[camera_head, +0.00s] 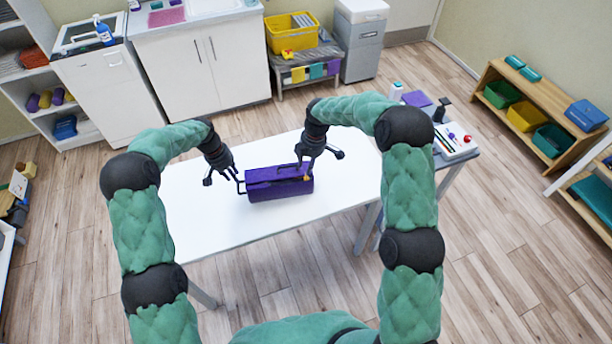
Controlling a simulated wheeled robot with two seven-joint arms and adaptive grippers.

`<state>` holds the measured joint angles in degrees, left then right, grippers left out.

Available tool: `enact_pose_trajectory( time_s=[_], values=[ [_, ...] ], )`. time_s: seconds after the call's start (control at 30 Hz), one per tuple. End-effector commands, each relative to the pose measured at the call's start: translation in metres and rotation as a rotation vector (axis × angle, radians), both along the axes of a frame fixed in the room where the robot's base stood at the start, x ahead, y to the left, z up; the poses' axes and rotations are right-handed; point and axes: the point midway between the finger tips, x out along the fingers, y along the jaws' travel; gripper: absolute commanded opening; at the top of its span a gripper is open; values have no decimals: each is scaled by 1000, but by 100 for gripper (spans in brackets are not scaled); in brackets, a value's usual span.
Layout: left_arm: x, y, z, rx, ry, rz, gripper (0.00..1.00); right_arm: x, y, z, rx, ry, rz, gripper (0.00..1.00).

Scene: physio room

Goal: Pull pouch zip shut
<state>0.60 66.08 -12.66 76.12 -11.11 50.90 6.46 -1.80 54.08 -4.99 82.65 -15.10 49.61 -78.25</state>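A purple pouch (282,188) lies on the white table (230,235), its long side running left to right. A small orange spot, possibly the zip pull (307,178), shows at its right end. My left gripper (239,186) is at the pouch's left end, its fingers pointing down beside or around a dark loop there; I cannot tell if they grip it. My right gripper (303,173) is over the pouch's right end, close to the orange spot. Its fingertips are too small and partly hidden to tell whether they hold it. The zip line itself is not clear.
The table around the pouch is bare. A side table at the right holds a white tray (458,150) with small items and a purple cloth (416,98). Behind stand white cabinets (203,68), a bench with a yellow crate (291,34), and a wooden shelf (545,97) with bins.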

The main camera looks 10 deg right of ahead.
Motion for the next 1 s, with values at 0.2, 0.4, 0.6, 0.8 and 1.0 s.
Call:
enact_pose_trajectory(
  time_s=[0.2, 0.4, 0.6, 0.8, 1.0],
  values=[
    [0, 0, 0, 0, 0, 0, 29, 0, 0, -8, 0, 2, 0, 35],
    [0, 0, 0, 0, 0, 0, 29, 0, 0, -16, 0, 0, 0, 35],
    [0, 0, 0, 0, 0, 0, 29, 0, 0, -24, 0, 1, 0, 35],
    [0, 0, 0, 0, 0, 0, 29, 0, 0, -33, 0, 1, 0, 35],
    [0, 0, 0, 0, 0, 0, 29, 0, 0, -42, 0, 1, 0, 35]
  ],
)
